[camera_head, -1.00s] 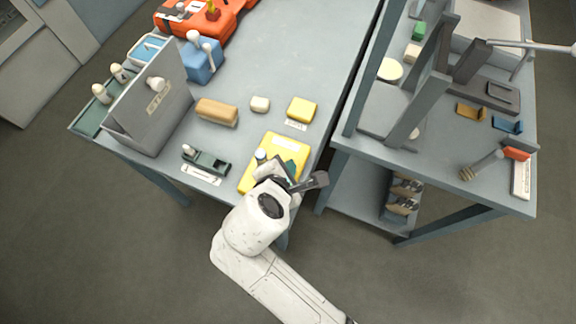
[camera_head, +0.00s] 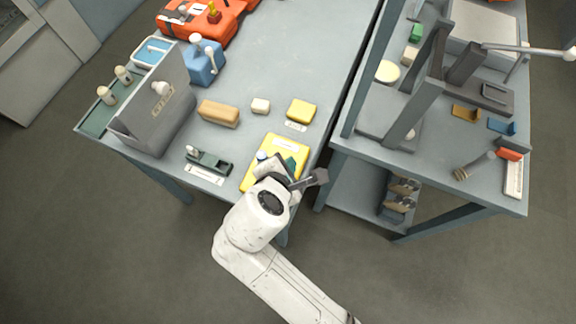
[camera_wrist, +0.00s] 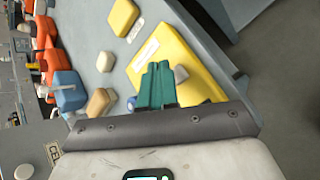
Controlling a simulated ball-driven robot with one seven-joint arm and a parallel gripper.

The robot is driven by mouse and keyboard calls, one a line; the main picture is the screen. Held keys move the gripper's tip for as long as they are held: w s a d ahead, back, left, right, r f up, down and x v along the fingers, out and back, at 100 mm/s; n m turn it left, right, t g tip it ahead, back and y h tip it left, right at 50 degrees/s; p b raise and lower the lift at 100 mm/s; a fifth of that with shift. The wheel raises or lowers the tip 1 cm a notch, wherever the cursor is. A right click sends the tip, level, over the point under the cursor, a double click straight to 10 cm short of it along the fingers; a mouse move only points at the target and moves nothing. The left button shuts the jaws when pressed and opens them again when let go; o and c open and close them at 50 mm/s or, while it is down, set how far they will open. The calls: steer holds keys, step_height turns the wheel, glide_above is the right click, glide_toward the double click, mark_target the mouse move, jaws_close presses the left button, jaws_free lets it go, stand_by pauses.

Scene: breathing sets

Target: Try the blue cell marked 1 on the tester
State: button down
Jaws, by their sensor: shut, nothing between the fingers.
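A small blue piece (camera_head: 262,156), possibly the blue cell, is at the left part of a yellow pad (camera_head: 268,150) with a white label. It also shows beside the pad in the wrist view (camera_wrist: 131,103); no number is readable. My gripper (camera_head: 290,164) is over the pad, to the right of the blue piece. Its teal fingers (camera_wrist: 158,84) are shut and empty in the wrist view. A small grey piece (camera_wrist: 181,74) shows just beyond them. A dark green holder (camera_head: 210,162) with a pale knob lies left of the pad; I cannot tell whether it is the tester.
A grey labelled box (camera_head: 160,120) stands at the left. A tan block (camera_head: 218,113), a cream block (camera_head: 260,106) and a yellow block (camera_head: 301,111) lie behind the pad. A blue container (camera_head: 205,66) stands farther back. A gap separates the crowded right bench (camera_head: 440,165).

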steer(key=shift+r+p, duration=1.45)
steer(key=shift+p, duration=0.05)
steer(key=shift+r+p, duration=0.35)
steer(key=shift+r, duration=0.65)
